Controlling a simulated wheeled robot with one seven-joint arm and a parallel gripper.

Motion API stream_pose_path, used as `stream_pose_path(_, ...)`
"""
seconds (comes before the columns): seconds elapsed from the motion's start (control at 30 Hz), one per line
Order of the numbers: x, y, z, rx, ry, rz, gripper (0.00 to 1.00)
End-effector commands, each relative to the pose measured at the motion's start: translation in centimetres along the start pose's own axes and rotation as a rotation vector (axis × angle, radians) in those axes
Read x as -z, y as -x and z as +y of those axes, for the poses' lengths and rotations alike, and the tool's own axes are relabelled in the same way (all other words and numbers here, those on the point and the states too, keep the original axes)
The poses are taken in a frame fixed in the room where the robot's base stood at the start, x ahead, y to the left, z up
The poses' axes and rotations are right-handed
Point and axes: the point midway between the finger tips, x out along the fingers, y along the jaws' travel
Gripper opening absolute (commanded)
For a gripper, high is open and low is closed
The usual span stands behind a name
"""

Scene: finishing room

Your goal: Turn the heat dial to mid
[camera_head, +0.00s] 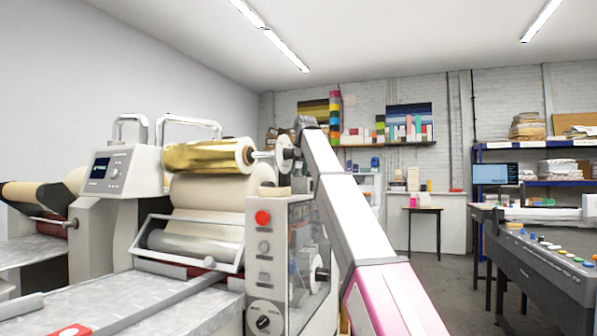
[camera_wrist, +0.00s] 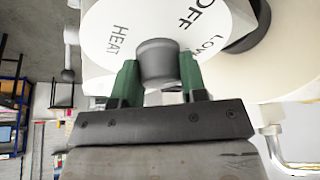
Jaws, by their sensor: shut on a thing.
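The heat dial (camera_wrist: 110,22) fills the top of the wrist view as a white disc printed HEAT on the left, OFF at the upper right and LOW at the right. Its grey round knob (camera_wrist: 157,57) sits between the two green fingers of my gripper (camera_wrist: 158,82), which is shut on it. I see no pointer mark on the knob, and no MID label shows. In the head view my white and pink arm reaches up past the machine's right side; my gripper and its hold on the knob cannot be made out there.
A console with coloured buttons (camera_head: 550,255) stands at the right. Open floor (camera_head: 430,275) lies between.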

Motion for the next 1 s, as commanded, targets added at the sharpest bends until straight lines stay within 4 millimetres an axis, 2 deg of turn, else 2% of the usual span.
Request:
stream_pose_path(0.33,-0.01,0.06,-0.17,-0.048,-0.122,0.004,0.16)
stream_pose_path(0.83,0.01,0.05,-0.16,-0.055,-0.140,0.005,0.16)
stream_pose_path(0.87,0.01,0.05,-0.16,-0.055,-0.140,0.005,0.42)
stream_pose_path(0.9,0.01,0.05,-0.16,-0.055,-0.140,0.005,0.49)
stream_pose_path(1.0,0.01,0.04,-0.13,-0.056,-0.140,0.005,0.49)
